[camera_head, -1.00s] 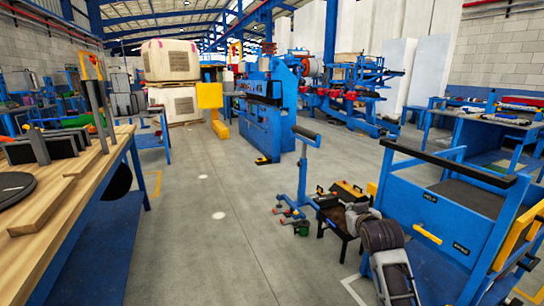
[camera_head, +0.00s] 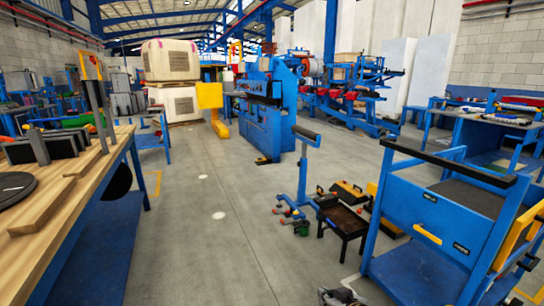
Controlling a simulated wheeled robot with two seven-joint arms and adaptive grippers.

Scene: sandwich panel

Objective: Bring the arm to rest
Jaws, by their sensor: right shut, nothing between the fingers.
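My right gripper (camera_head: 326,294) shows only as a small part at the bottom edge, right of centre. It is shut and empty, low in front of the blue cart, and not visibly touching anything. The rest of my right arm is cut off by the frame. My left gripper and arm are not in view.
A blue cart (camera_head: 410,201) with a black rail stands at the right. A small dark tray table (camera_head: 345,218) and a blue stand (camera_head: 303,170) are left of it. A wooden workbench (camera_head: 50,210) lines the left. The grey floor (camera_head: 225,240) between is clear.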

